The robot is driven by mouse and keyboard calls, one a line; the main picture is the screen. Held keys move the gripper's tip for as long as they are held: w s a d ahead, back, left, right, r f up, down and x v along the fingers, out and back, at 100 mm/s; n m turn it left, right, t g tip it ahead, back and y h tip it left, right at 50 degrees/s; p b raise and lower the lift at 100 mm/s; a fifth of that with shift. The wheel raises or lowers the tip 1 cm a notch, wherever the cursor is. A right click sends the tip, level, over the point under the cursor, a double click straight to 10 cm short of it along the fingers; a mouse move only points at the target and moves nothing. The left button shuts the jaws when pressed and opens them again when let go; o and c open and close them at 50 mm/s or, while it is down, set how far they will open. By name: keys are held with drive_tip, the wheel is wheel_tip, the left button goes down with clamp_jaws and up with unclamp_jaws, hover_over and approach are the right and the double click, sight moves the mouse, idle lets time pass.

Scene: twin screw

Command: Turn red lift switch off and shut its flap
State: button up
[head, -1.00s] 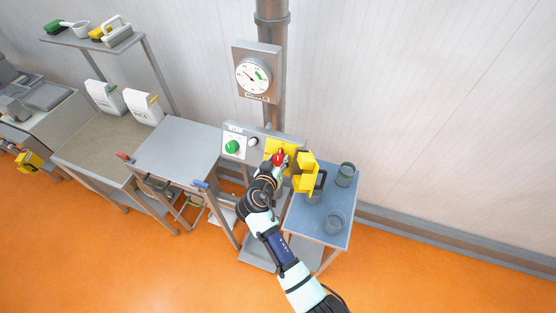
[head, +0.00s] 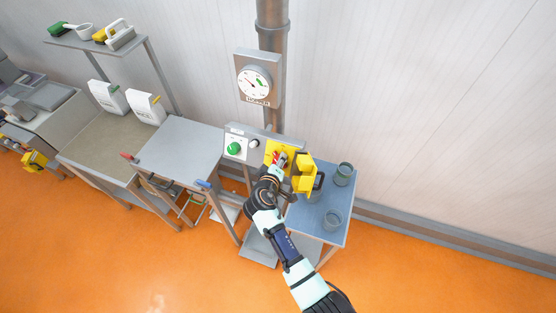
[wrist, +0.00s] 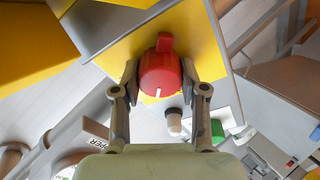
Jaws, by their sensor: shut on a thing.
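The red lift switch (head: 281,157) sits on a yellow plate (head: 270,147) at the right end of the grey control box. In the wrist view the red switch (wrist: 160,70) is between my two fingers, with a white mark on its lower face and a red tab at the top. My gripper (head: 279,163) is shut on it; in the wrist view the gripper (wrist: 160,80) has a finger on each side. The yellow flap (head: 304,176) stands open to the right of the switch; the yellow block at the left of the wrist view (wrist: 35,40) appears to be this flap.
A round gauge (head: 254,82) hangs above on the pipe.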

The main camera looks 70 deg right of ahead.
drive_tip(key=shift+n, duration=0.3)
idle(0.4)
drive_tip(key=o, duration=1.1)
drive_tip(key=shift+o, duration=0.2)
drive_tip(key=v, duration=1.2)
drive_tip(key=shift+r, duration=0.1)
